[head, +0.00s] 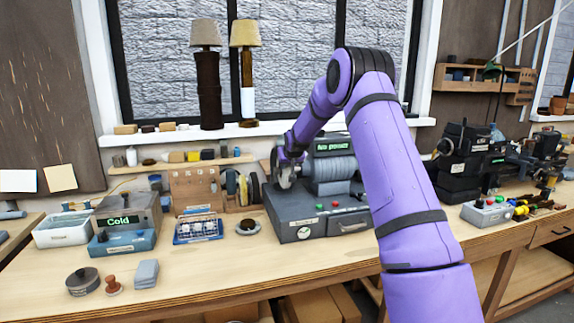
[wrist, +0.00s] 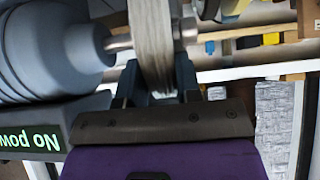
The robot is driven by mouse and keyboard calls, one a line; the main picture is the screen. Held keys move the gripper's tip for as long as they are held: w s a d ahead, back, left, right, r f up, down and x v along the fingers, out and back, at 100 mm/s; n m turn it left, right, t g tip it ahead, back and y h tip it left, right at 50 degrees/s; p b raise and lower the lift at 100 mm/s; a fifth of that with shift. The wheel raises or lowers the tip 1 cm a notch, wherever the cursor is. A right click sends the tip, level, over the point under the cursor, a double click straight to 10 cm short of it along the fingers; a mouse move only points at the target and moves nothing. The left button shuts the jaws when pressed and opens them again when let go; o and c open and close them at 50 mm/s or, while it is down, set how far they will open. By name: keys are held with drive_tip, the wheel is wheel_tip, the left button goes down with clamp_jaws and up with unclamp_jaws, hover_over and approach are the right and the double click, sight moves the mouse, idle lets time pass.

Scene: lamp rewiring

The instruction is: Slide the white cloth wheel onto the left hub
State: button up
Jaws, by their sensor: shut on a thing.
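The cloth wheel (wrist: 152,40) is pale grey-white and stands edge-on between my fingers in the wrist view. In the head view the wheel (head: 284,173) shows at the left end of the grey polishing machine (head: 290,216). My gripper (head: 290,158) is shut on its rim; the fingers (wrist: 158,88) lie on either side. The left hub's metal shaft (wrist: 119,43) runs from the blue-grey motor body (wrist: 50,45) up to the wheel's face. A metal stub (wrist: 186,30) shows on the wheel's other side. How far the wheel sits on the hub cannot be told.
The machine's display (head: 333,146) reads "No power". A rack of wheels (head: 240,188) and a pegboard stand (head: 196,188) are close to the left. A dark ring (head: 248,227) lies in front. The bench (head: 230,265) is clear at front centre.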

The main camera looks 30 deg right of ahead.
drive_tip(key=shift+s+d, duration=0.1)
drive_tip(key=shift+d, duration=0.3)
idle(0.6)
drive_tip(key=o, duration=0.9)
drive_tip(key=v, duration=1.1)
